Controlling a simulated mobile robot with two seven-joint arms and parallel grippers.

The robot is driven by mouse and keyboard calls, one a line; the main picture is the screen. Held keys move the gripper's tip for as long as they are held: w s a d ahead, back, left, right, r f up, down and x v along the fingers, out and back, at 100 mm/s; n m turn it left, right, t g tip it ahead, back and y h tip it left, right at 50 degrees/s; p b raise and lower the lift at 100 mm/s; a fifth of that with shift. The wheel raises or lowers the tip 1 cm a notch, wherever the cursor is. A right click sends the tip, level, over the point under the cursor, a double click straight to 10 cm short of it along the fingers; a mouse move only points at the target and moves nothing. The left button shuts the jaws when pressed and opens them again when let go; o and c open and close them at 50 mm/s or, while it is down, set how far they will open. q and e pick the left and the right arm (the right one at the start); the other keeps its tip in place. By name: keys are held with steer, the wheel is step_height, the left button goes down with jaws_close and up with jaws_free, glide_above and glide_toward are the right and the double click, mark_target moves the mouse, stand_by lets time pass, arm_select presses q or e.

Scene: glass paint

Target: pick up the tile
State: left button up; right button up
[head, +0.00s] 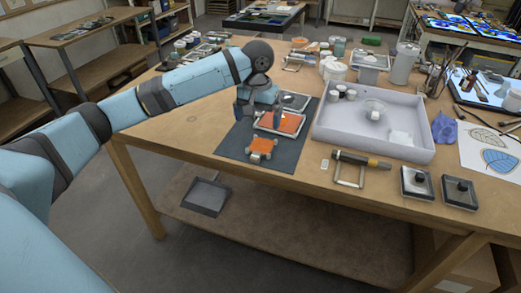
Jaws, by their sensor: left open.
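An orange square tile (261,146) with pale pieces at its corners lies on the dark mat (228,148), near the mat's front. Behind it, a pale-rimmed tray (298,126) holds another flat orange piece (281,122). I cannot tell which orange piece is the task's tile. My left gripper (258,112) is open and points down over the mat, behind the front tile. Its fingers partly cover the area around the rear tray. I cannot see anything between them. My right gripper is not in view.
A large pale tray (420,155) with jars and a dish stands right of the mat. Bare wood (180,118) is left of the mat.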

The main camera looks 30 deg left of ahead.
arm_select(q)
glide_above(257, 153)
steer(key=f, duration=0.8)
steer(key=shift+s+d, duration=0.15)
steer(key=shift+d, duration=0.05)
steer(key=shift+a+f, duration=0.15)
steer(key=shift+f, duration=1.25)
steer(key=shift+a+f, duration=0.1)
steer(key=shift+f, duration=1.25)
steer(key=c, duration=0.7)
steer(key=shift+r, duration=0.1)
